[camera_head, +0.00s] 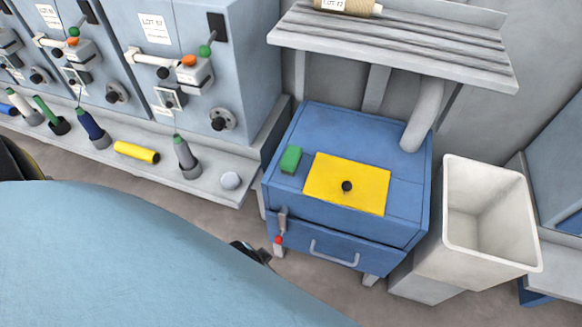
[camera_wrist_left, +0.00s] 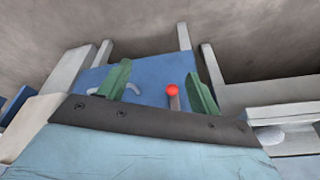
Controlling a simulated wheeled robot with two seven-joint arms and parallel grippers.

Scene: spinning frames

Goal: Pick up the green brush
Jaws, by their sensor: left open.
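The green brush (camera_head: 291,159), a small green block, lies on top of the blue cabinet (camera_head: 345,125), left of a yellow plate. My left gripper (camera_wrist_left: 159,70) is open and empty; its two green fingers stand apart in the left wrist view. Between and beyond them are the front of the blue cabinet (camera_wrist_left: 145,88) and a red-tipped lever (camera_wrist_left: 172,92). In the head view my large light blue arm hides most of this gripper; only a dark part shows low in front of the cabinet. The brush is not visible in the left wrist view. My right gripper is not in view.
The yellow plate (camera_head: 330,190) with a black knob covers much of the cabinet top. A slatted shelf (camera_head: 400,50) and a grey pipe (camera_head: 423,115) stand above and behind. A white bin (camera_head: 455,255) is at right. Machines and several bobbins line the ledge (camera_head: 215,190) at left.

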